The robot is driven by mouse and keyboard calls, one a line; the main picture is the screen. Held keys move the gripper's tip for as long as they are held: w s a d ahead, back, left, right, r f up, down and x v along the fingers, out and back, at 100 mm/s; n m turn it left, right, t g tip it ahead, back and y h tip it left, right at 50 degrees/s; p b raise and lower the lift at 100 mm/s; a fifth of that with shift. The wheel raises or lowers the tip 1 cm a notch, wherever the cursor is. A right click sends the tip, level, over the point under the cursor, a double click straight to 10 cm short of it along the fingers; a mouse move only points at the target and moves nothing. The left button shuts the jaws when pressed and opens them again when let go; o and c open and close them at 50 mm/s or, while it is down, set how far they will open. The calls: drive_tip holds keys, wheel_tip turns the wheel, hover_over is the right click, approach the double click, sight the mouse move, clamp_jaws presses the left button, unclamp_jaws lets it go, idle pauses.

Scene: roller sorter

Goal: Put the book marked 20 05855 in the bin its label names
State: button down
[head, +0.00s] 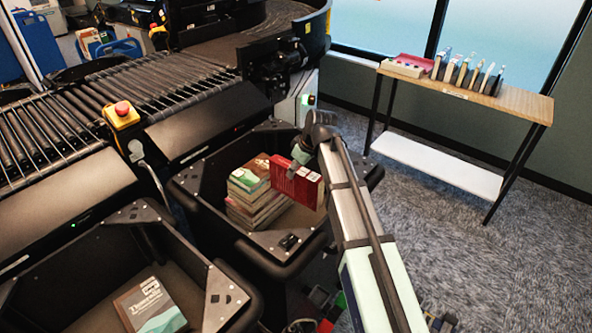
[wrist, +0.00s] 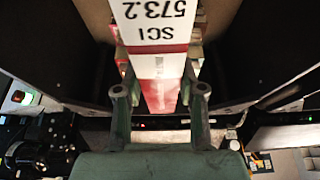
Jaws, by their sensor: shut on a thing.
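My gripper (head: 299,158) is shut on a red book (head: 298,186) and holds it over the far black bin (head: 275,267), right beside a stack of books (head: 252,195). In the wrist view the red book (wrist: 160,68) sits between the two fingers (wrist: 160,93), with a white label on it reading SCI 573.2, upside down. The number 20 05855 does not show on it. I cannot tell whether the book touches the stack. No readable bin label shows.
A near black bin (head: 222,280) holds a dark and teal book (head: 150,306). A roller conveyor (head: 75,108) with a red stop button (head: 122,108) runs behind the bins. A wooden table (head: 520,101) with several upright books stands at the right.

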wheel_tip(320, 180, up, 12)
drive_tip(key=p, duration=0.6)
idle(0.4)
idle(0.3)
